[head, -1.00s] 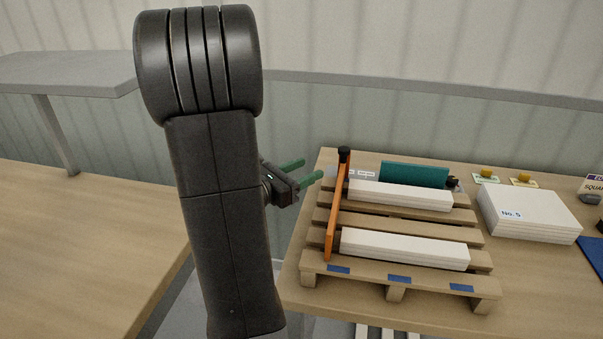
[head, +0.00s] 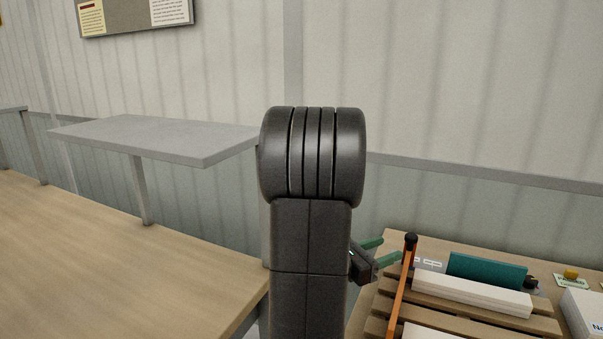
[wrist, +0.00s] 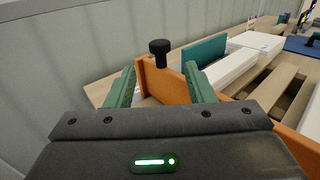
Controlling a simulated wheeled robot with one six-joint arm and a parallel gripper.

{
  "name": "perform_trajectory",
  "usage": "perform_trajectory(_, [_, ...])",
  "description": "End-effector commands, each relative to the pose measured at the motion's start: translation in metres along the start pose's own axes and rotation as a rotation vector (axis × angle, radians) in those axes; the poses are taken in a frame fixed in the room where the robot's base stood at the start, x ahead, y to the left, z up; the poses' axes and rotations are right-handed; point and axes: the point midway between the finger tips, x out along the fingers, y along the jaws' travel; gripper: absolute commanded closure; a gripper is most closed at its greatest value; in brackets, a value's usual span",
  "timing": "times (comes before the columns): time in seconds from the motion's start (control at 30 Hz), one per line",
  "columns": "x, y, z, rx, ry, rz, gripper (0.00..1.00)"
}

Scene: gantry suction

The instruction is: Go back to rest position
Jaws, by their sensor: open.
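My gripper (head: 377,251) is open, its two green fingers apart, to the right of my dark arm in the head view. In the wrist view my gripper (wrist: 160,85) shows both green fingers, with an orange bar (wrist: 165,84) topped by a black knob (wrist: 159,47) seen between and beyond them. The orange bar (head: 401,290) stands at the left end of the wooden pallet (head: 375,312), close to the fingertips in the head view. I cannot tell whether they touch. Nothing is seen held.
White stacked boards (head: 470,293) and a teal block (head: 486,270) are on or behind the pallet. A white box (head: 585,312) stands right. A grey shelf (head: 150,138) juts above the left wooden table (head: 110,250), whose visible top is clear. A corrugated wall stands behind.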

Motion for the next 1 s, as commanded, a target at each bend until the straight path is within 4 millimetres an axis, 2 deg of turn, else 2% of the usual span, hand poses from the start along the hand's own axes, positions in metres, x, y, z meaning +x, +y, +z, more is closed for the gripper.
perform_trajectory(0.3, [0.049,-0.001,0.001,0.000,0.000,-0.004,0.51])
perform_trajectory(0.53, [0.079,-0.001,0.001,0.000,-0.001,-0.003,0.51])
perform_trajectory(0.7, [0.090,-0.001,0.000,-0.001,0.000,-0.001,0.51])
perform_trajectory(1.0, [0.091,0.000,0.000,0.000,0.000,0.000,0.51])
